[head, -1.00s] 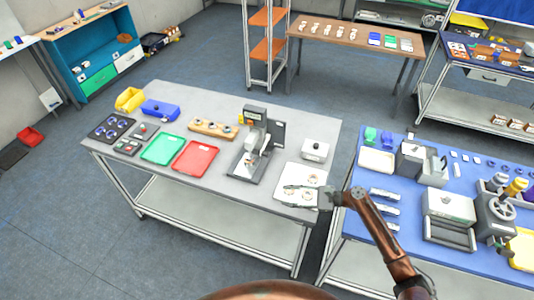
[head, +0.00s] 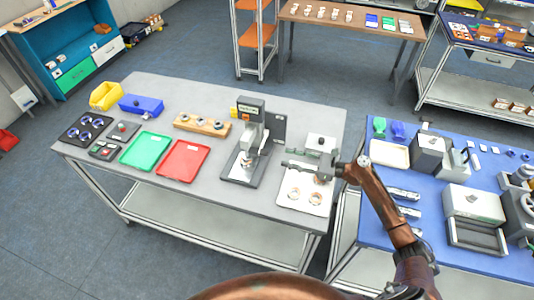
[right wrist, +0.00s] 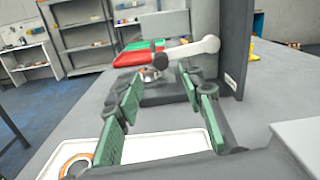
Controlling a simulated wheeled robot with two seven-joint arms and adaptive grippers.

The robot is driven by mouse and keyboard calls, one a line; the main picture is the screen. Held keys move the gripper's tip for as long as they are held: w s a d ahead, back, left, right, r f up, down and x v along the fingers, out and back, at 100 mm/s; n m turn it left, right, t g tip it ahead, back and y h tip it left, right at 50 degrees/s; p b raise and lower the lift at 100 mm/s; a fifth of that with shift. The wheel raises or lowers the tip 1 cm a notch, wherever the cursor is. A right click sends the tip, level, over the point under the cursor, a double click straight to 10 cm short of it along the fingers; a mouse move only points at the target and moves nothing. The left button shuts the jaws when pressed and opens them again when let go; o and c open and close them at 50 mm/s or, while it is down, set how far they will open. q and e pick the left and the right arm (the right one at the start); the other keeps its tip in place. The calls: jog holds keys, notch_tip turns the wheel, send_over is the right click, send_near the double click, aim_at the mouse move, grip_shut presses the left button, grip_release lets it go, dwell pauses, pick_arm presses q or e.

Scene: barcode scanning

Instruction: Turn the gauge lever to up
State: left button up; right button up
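The gauge (head: 246,145) is a dark grey stand with an upright column on the grey table. Its lever shows in the right wrist view as a pale rod (right wrist: 198,47) with a rounded end, lying nearly level, slightly higher at its right end. My right gripper (head: 290,165) is just right of the gauge, above the white tray. In the right wrist view its green-padded fingers (right wrist: 162,88) are spread and empty, pointing toward the lever, which lies beyond the fingertips. No contact shows. My left gripper is not in view.
The white tray (head: 290,205) with round parts lies below my right gripper. A white box (head: 320,143) stands behind it. Red (head: 183,160) and green (head: 146,151) trays and a wooden block (head: 202,124) are left of the gauge. A blue table (head: 375,225) stands at right.

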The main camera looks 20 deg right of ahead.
aim_at(268, 153)
jog(key=shift+w+a+f, duration=0.2)
jog(key=shift+w+a, duration=0.2)
jog(key=shift+w, duration=0.05)
jog(key=x, duration=0.7)
jog(key=shift+a, duration=0.2)
grip_shut()
